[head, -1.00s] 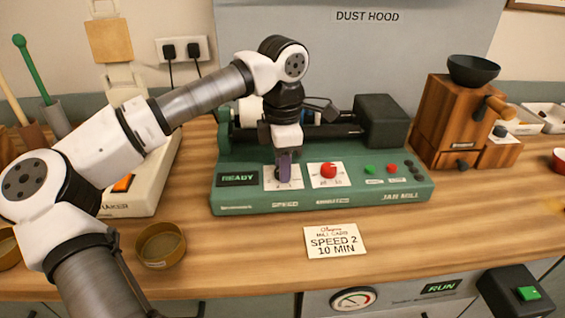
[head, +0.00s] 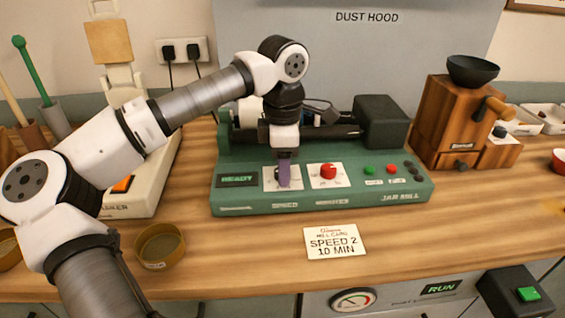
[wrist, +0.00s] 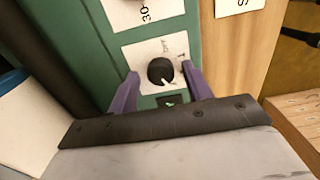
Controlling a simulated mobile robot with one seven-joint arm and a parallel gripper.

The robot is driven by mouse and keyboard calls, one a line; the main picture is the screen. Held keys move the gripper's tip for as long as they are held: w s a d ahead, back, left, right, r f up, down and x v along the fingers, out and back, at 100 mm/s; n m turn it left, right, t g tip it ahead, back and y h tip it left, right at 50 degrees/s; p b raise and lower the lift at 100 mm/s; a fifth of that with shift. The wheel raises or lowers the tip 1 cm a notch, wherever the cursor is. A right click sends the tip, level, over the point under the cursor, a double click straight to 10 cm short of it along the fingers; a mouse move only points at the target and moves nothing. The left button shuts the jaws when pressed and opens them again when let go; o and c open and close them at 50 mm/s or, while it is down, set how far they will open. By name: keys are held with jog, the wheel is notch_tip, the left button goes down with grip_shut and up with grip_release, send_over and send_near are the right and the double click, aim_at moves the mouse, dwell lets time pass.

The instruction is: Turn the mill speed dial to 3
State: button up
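The jar mill (head: 235,198) is a green machine on the bench. Its speed dial (wrist: 160,70) is a black round knob with a white pointer on a white plate; in the wrist view the pointer aims to the lower right. I cannot read the number it points at. My gripper (head: 284,180) points down over the dial's plate, and its purple fingers hide the dial in the head view. In the wrist view the fingers stand open on either side of the dial, with a gap visible to each side.
The display (head: 237,180) reads READY. A card (head: 335,241) in front reads SPEED 2, 10 MIN. A wooden grinder (head: 440,125) stands right, a brass sieve (head: 160,246) left.

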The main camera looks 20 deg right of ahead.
notch_tip(320, 180, up, 14)
dwell(0.7)
jog(key=shift+f, duration=0.2)
